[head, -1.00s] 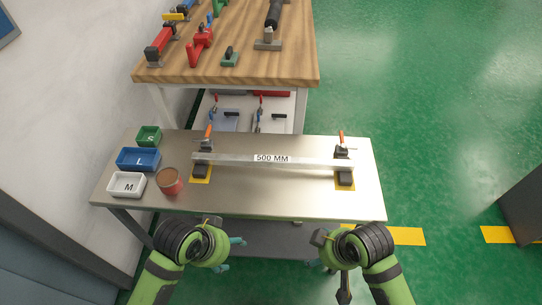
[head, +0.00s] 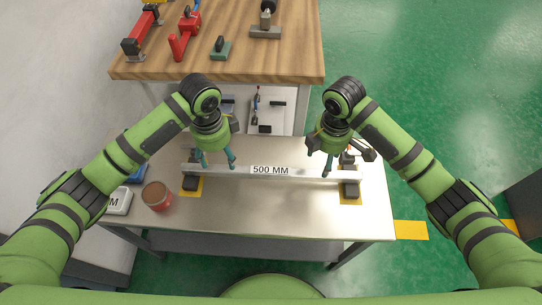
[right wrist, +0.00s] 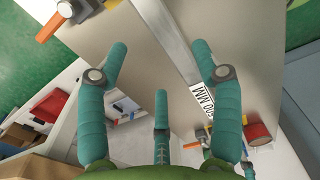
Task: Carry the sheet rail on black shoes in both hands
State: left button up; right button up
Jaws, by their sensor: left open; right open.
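The sheet rail (head: 300,173), a long silver bar with a white "500 MM" label, lies across the metal table in the head view. Its ends rest on a left black shoe (head: 191,184) and a right black shoe (head: 349,190), each over a yellow patch. My left gripper (head: 217,164) is open above the rail, inward of the left shoe. My right gripper (head: 318,164) is open above the rail, inward of the right shoe. In the right wrist view, the rail (right wrist: 169,45) passes beyond my spread teal fingers. The orange clamp handles are mostly hidden by my grippers in the head view.
A red can (head: 157,196) and a white bin (head: 117,203) stand on the table's left side, with a blue bin (head: 137,175) behind, partly covered by my arm. A wooden bench (head: 270,62) with tools stands behind. The front of the metal table (head: 270,213) is clear.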

aim_at(222, 170)
pick_arm(q)
jog(key=shift+s+r, duration=0.2)
jog(key=shift+s, duration=0.25)
pick_arm(e)
jog(key=shift+s+r, duration=0.25)
jog(key=shift+s, duration=0.2)
pick_arm(q)
jog(key=shift+w+f, duration=0.1)
jog(key=shift+f, duration=3.5)
pick_arm(e)
jog(key=shift+w+f, duration=0.1)
jog(key=shift+f, duration=3.55)
pick_arm(q)
grip_shut()
pick_arm(e)
grip_shut()
pick_arm(q)
jog(key=shift+r, duration=0.1)
pick_arm(e)
jog(key=shift+r, duration=0.1)
